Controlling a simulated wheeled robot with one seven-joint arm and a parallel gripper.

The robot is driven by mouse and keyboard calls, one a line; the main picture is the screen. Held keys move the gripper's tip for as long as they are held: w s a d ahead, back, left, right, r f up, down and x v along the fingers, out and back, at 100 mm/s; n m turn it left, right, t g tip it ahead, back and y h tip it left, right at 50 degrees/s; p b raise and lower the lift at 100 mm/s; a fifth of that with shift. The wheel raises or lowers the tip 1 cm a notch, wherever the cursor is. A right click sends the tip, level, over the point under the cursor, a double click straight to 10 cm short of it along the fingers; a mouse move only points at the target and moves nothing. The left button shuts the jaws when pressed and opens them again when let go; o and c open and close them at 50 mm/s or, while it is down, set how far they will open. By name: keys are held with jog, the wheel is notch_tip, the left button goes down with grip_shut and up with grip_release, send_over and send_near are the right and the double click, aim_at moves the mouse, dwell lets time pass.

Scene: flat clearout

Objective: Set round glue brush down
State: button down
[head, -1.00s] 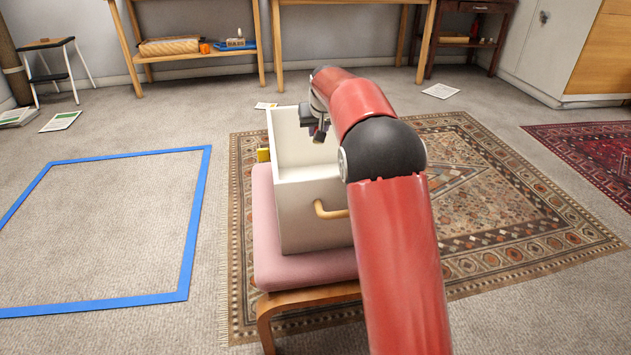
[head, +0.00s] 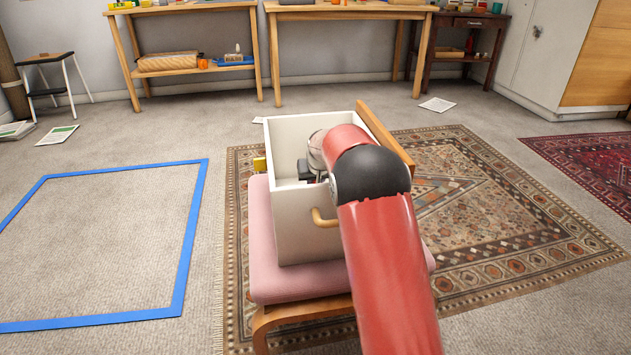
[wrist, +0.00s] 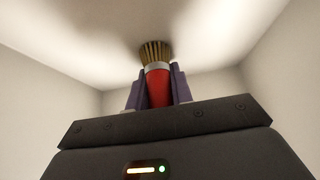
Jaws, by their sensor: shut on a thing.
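The round glue brush (wrist: 157,82) shows in the wrist view, with a red body and tan bristles pointing away from my gripper. My gripper (wrist: 158,88) is shut on its red part, one finger on each side. The bristle end is close to a pale surface inside a white box; I cannot tell if it touches. In the head view, my gripper (head: 309,172) is down inside the white open-topped box (head: 295,222), mostly hidden by my red arm. The brush is hidden there.
The box has a wooden handle and stands on a pink-cushioned stool (head: 272,275). A wooden board (head: 385,137) rises at its right side. A patterned rug (head: 500,230) lies beneath. Blue tape (head: 190,230) outlines bare floor at left. Wooden shelves (head: 200,72) stand behind.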

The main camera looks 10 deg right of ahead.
jog(key=c, duration=1.3)
grip_release()
jog(key=shift+f, duration=0.1)
jog(key=shift+o, duration=0.2)
jog(key=shift+s+r, duration=0.1)
jog(key=shift+r, duration=0.25)
jog(key=p+v, duration=0.1)
jog(key=v, duration=1)
jog(key=shift+s+r, duration=0.15)
jog(key=shift+r, duration=0.1)
